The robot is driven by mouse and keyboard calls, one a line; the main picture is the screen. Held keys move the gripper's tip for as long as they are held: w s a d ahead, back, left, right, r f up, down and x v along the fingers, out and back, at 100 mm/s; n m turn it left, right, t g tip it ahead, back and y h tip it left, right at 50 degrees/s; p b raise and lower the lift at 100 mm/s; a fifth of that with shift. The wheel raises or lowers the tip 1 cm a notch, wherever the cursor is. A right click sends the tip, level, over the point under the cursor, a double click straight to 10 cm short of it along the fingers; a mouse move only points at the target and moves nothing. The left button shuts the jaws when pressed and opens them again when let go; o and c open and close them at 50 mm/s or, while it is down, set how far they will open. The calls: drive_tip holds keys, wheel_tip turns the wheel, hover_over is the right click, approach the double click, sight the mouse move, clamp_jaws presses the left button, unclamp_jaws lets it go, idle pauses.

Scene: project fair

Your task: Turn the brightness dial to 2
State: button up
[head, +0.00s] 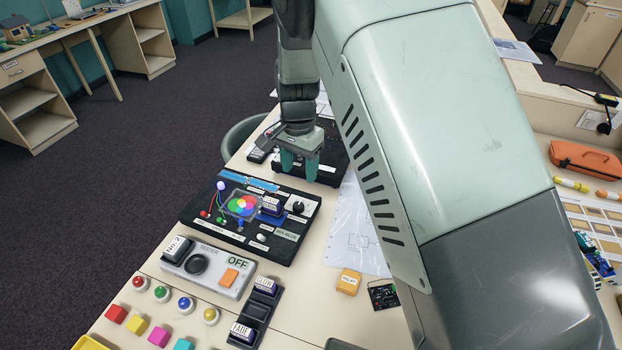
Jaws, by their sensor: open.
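A black board (236,240) with a colour wheel (240,205) lies on the table, left of the picture's middle. A small dark round knob (297,207) sits on a white plate at its right side; its marks are too small to read. I cannot tell whether this is the brightness dial. My gripper (299,166) points down with its two green fingers apart and nothing seen between them. It is beyond the knob in the picture, over or in front of a second black device (328,172). My gripper and arm hide part of that device.
A grey tester box (206,267) marked OFF, coloured knobs and blocks, and a black holder (257,312) with labelled pieces lie nearer. A white sheet (357,235) and a yellow block (348,281) lie right of the board. My arm covers much of the right side.

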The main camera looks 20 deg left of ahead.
sight(298, 205)
drive_tip(key=f, duration=1.2)
drive_tip(key=shift+s+a, duration=0.1)
drive_tip(key=shift+a, duration=0.25)
drive_tip(key=c, duration=1.1)
drive_tip(key=shift+o, duration=0.2)
